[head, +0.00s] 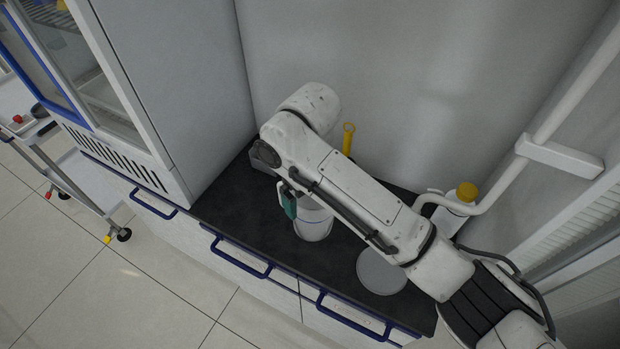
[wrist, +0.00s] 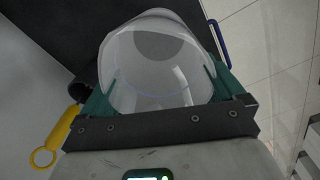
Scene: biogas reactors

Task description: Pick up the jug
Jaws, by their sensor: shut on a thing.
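The jug (head: 313,222) is a clear, whitish vessel with a thin blue line around it. In the head view it is upright at the dark counter (head: 245,215), its upper part hidden by my arm. I cannot tell whether its base touches the counter. My gripper (head: 289,199) has green fingers and is mostly hidden behind my arm there. In the wrist view the jug (wrist: 158,75) fills the space between the green fingers of my gripper (wrist: 160,85), one on each side, and they are shut on it.
A yellow-topped tool (head: 348,138) stands behind the jug by the wall. A round grey disc (head: 381,272) lies to the right, and a yellow-capped bottle (head: 467,192) stands beyond it. A tall cabinet (head: 185,90) rises on the left. Blue drawer handles (head: 240,257) stick out in front.

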